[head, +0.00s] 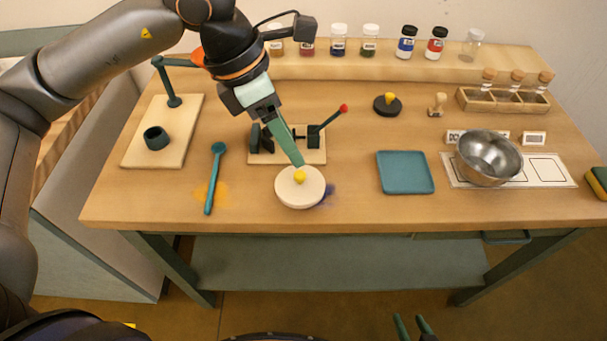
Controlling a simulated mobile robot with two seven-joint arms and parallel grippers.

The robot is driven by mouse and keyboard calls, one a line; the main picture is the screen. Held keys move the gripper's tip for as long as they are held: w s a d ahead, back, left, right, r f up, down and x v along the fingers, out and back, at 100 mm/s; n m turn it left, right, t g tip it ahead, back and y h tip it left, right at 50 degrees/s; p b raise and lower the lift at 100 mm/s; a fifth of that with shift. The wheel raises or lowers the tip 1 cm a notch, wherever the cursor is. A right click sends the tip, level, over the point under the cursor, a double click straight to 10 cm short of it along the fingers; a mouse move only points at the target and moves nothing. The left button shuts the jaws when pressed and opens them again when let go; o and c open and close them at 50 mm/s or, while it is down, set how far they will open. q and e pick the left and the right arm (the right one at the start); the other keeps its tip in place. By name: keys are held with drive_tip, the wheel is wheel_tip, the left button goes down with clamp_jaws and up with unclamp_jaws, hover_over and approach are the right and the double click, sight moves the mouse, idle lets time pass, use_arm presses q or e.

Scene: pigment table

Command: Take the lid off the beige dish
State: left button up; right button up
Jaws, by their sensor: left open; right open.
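The beige dish (299,201) stands near the front edge of the table, left of its middle. A round pale lid (285,184) with a yellow knob (300,177) covers its top. My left gripper (299,163) reaches down from the upper left, with its green fingertips just above and behind the knob. It is open and holds nothing that I can see; whether a finger touches the knob I cannot tell. My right gripper (414,325) shows only as two green fingertips at the bottom edge, apart and empty, in front of the table.
A teal spoon (213,178) lies left of the dish, and a teal tray (405,173) lies to the right. A clamp-like device (286,146) with a red-tipped lever stands behind the dish. A metal bowl (489,158) sits further right.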

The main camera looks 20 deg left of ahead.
sight(300, 174)
use_arm(q)
drive_tip(key=shift+t+y, duration=0.4)
drive_tip(key=shift+y, duration=0.2)
drive_tip(key=x, duration=0.3)
drive_tip(key=w+a+x, duration=0.1)
drive_tip(key=x, duration=0.3)
drive_tip(key=a+p+x, duration=0.1)
drive_tip(key=x, duration=0.3)
drive_tip(key=shift+w+a+f, duration=0.1)
drive_tip(key=shift+w+f, duration=0.1)
drive_tip(key=shift+f, duration=0.2)
clamp_jaws()
